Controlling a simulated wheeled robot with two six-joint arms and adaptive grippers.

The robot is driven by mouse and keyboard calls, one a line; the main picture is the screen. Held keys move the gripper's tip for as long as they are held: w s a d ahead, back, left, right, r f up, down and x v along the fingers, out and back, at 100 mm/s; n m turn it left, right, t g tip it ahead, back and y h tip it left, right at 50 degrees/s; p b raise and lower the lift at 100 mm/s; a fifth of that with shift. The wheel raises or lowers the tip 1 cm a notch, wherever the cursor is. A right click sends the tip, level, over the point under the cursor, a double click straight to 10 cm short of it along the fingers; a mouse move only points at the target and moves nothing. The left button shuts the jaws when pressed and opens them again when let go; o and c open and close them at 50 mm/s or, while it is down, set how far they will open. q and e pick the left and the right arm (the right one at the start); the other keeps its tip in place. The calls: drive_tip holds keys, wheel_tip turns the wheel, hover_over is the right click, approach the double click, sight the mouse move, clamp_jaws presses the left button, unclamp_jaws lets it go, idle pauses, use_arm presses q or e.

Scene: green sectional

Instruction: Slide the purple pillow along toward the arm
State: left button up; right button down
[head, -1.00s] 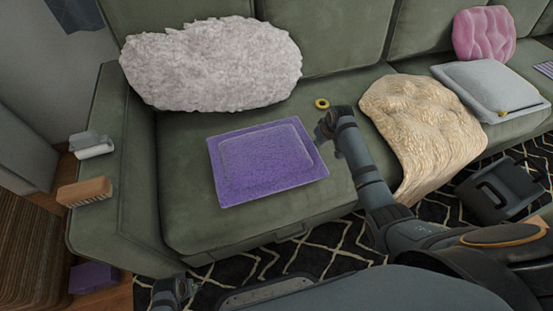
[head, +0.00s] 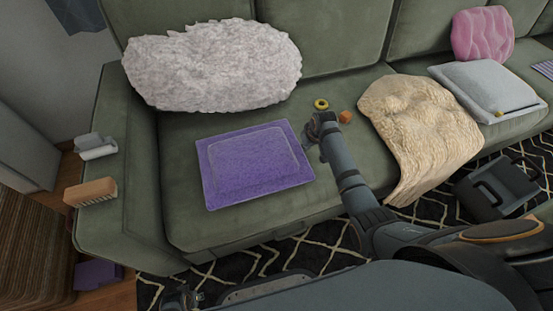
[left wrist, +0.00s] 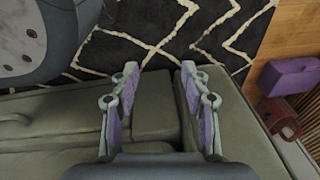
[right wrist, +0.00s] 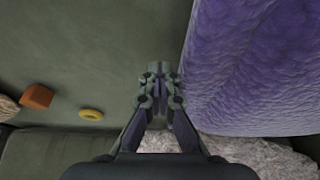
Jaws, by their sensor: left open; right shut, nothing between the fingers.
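The purple pillow (head: 252,165) lies flat on the green seat cushion, in front of the fluffy grey-white pillow (head: 212,65). The sofa's left arm (head: 115,180) stands to its left, with a strip of bare seat between. My right gripper (head: 310,137) is shut and empty at the purple pillow's right edge. In the right wrist view the shut fingers (right wrist: 160,75) sit close beside the purple pillow (right wrist: 260,70); I cannot tell whether they touch. My left gripper (left wrist: 160,90) is open and empty, low in front of the sofa; in the head view it shows at the bottom left (head: 180,298).
A yellow ring (head: 321,104) and an orange block (head: 345,117) lie on the seat behind my right gripper. A cream throw (head: 420,130) drapes over the seat to the right. A brush (head: 90,191) and a white roll (head: 96,147) rest on the sofa arm.

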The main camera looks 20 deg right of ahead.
sight(277, 148)
drive_tip(key=shift+a+p, duration=0.4)
drive_tip(key=shift+a, duration=0.7)
drive_tip(key=shift+s+a+p, duration=0.1)
drive_tip(key=shift+a+p, duration=0.5)
drive_tip(key=shift+a, duration=1.65)
drive_tip(key=shift+a+p, duration=0.35)
drive_tip(key=shift+a, duration=0.4)
drive_tip(key=shift+s+a, duration=0.1)
drive_tip(key=shift+a, duration=0.65)
drive_tip(key=shift+a+p, duration=0.3)
drive_tip(key=shift+a, duration=1.9)
drive_tip(key=shift+d, duration=0.1)
drive_tip(key=shift+d+p, duration=0.65)
drive_tip(key=shift+d, duration=0.6)
use_arm(q)
drive_tip(key=s+p, duration=0.4)
drive_tip(key=s, duration=0.7)
use_arm(e)
wheel_tip(277, 148, up, 3)
drive_tip(key=shift+r, duration=0.15)
wheel_tip(277, 148, up, 9)
drive_tip(key=p, duration=0.9)
use_arm(q)
wheel_tip(277, 148, up, 10)
drive_tip(key=shift+s+a+r, duration=0.15)
drive_tip(key=shift+s+a, duration=0.15)
drive_tip(key=shift+s, duration=0.05)
